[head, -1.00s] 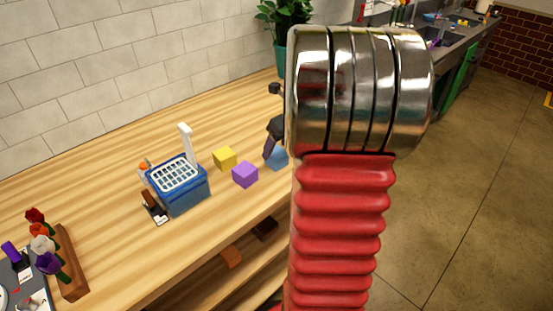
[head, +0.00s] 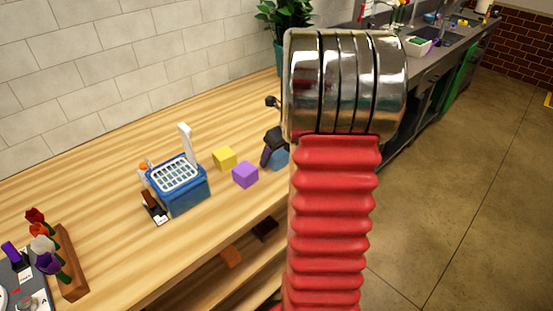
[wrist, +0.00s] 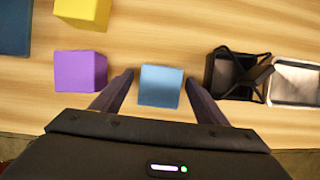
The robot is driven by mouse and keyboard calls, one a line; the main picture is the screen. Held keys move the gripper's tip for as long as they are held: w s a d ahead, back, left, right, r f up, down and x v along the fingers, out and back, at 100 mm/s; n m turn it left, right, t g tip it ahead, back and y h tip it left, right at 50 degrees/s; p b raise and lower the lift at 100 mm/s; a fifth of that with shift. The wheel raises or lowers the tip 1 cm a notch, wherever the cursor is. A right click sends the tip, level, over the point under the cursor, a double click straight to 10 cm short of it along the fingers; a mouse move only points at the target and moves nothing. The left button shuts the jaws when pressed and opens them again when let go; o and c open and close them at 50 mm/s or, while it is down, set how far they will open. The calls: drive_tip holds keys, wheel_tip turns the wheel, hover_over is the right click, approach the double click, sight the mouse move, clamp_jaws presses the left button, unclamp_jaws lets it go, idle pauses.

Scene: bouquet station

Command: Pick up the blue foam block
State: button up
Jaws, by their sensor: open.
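The blue foam block (wrist: 160,86) sits on the wooden table between the two fingers of my gripper (wrist: 160,88) in the wrist view. The gripper is open, with a finger on each side of the block and a visible gap at both sides. In the head view the block (head: 279,160) shows only partly, behind the dark gripper (head: 272,158) and my red arm.
A purple block (wrist: 80,71) lies close to the left finger, with a yellow block (wrist: 84,12) behind it. A black open holder (wrist: 236,74) and a pale tray (wrist: 295,82) are at the right. A blue basket (head: 181,194) stands further left.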

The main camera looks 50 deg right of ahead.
sight(277, 152)
drive_tip(key=shift+c, duration=0.4)
drive_tip(key=c, duration=1)
wheel_tip(277, 152, up, 10)
drive_tip(key=shift+r, duration=0.1)
idle(0.4)
drive_tip(key=w+r, duration=0.1)
drive_tip(key=w, duration=0.2)
drive_tip(key=w+r+m, duration=0.1)
drive_tip(key=w+r, duration=0.1)
drive_tip(key=w, duration=0.1)
drive_tip(key=w+r+m, duration=0.1)
drive_tip(key=w, duration=0.2)
drive_tip(key=shift+w+d+r+h, duration=0.15)
drive_tip(key=shift+d+r+h, duration=0.05)
drive_tip(key=shift+d+h, duration=0.2)
